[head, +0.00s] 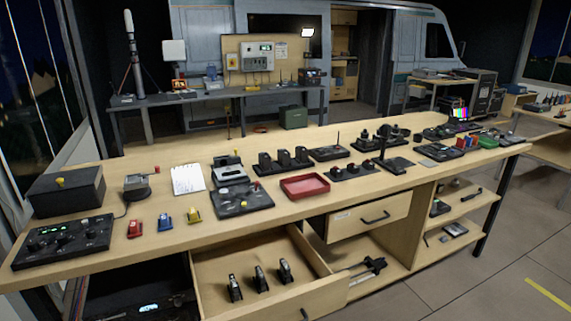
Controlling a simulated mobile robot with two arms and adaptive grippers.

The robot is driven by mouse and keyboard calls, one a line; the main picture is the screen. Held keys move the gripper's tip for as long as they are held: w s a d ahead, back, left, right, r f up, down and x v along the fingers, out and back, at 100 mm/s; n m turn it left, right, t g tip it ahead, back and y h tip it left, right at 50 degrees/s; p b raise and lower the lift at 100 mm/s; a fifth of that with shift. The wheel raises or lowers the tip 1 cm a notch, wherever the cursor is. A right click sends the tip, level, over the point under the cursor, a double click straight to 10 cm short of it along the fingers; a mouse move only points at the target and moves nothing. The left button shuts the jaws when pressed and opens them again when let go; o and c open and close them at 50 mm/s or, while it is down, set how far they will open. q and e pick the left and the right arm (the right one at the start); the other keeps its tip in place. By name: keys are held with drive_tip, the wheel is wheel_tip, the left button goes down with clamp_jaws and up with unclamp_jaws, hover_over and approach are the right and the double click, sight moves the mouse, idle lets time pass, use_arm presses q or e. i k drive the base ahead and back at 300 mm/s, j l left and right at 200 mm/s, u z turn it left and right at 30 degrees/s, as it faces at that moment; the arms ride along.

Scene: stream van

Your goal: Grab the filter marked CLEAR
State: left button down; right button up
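I cannot read the word CLEAR on anything at this size. Three small dark upright pieces with pale parts stand in a row in the open drawer: a left one (235,288), a middle one (259,278) and a right one (285,271). On the bench top are a red small block (135,228), a blue small block (164,222) and a yellow small block (194,214). I cannot tell which of these, if any, is the filter. Neither of my grippers is in view.
The long wooden bench (350,207) holds a black control box (63,240), a dark case (66,192), a red tray (305,187) and several dark devices. The open drawer (215,268) juts out from its front. Floor is clear at right.

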sight(259, 277)
drive_tip(key=i+l+u, duration=0.1)
drive_tip(key=i+u, duration=0.3)
drive_tip(key=i+l+u, duration=0.25)
drive_tip(key=u, duration=0.15)
